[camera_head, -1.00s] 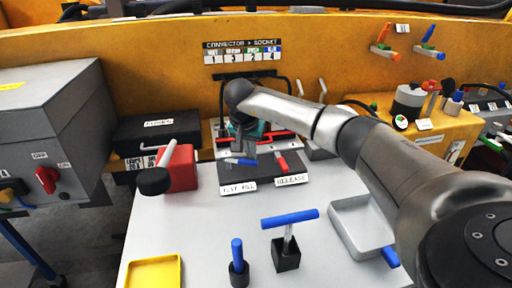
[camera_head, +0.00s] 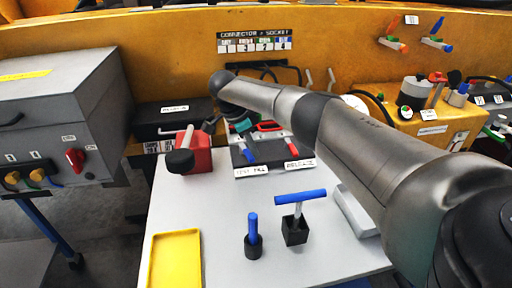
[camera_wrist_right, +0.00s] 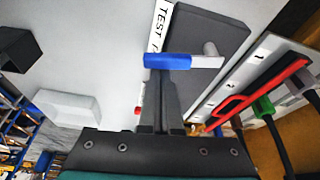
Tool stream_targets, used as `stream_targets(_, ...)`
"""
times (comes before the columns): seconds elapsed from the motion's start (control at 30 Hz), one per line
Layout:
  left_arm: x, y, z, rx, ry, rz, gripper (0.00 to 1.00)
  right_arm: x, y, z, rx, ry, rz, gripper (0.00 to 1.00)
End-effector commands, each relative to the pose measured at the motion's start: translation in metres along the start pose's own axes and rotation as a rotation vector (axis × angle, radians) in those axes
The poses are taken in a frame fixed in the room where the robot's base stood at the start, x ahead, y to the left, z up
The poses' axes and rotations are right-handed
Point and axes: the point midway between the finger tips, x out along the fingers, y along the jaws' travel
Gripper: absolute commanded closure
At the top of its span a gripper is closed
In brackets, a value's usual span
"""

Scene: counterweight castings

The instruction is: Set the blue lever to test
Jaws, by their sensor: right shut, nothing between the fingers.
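The blue lever (camera_head: 249,153) sits on a dark plate (camera_head: 270,155) beside a red lever (camera_head: 291,147). Its blue end points toward the front edge, at the label reading TEST (camera_head: 251,172); the rest of that label is hard to read. In the right wrist view the blue lever (camera_wrist_right: 168,60) lies across the picture, its grey end to the right and its blue end over the label's edge. My right gripper (camera_head: 240,126) is shut and empty; its fingers (camera_wrist_right: 169,75) are right against or just behind the blue handle, contact unclear. My left gripper is out of view.
A red block with a black-knobbed lever (camera_head: 194,152) stands left of the plate. A grey cabinet (camera_head: 62,110) stands far left.

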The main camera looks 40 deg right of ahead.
Motion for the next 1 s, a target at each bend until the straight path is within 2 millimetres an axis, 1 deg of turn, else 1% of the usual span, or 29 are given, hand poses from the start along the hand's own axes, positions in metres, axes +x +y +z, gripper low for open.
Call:
stream_targets(0.1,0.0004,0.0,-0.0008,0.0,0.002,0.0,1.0,-0.0021,0.0005,0.0055,0.064,-0.003,0.022,1.0)
stream_targets(0.5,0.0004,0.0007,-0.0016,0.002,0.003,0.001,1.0,-0.0041,0.0016,0.0119,0.054,-0.003,0.019,1.0)
stream_targets(1.0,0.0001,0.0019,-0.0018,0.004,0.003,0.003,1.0,-0.0043,0.0017,0.012,0.053,-0.003,0.019,1.0)
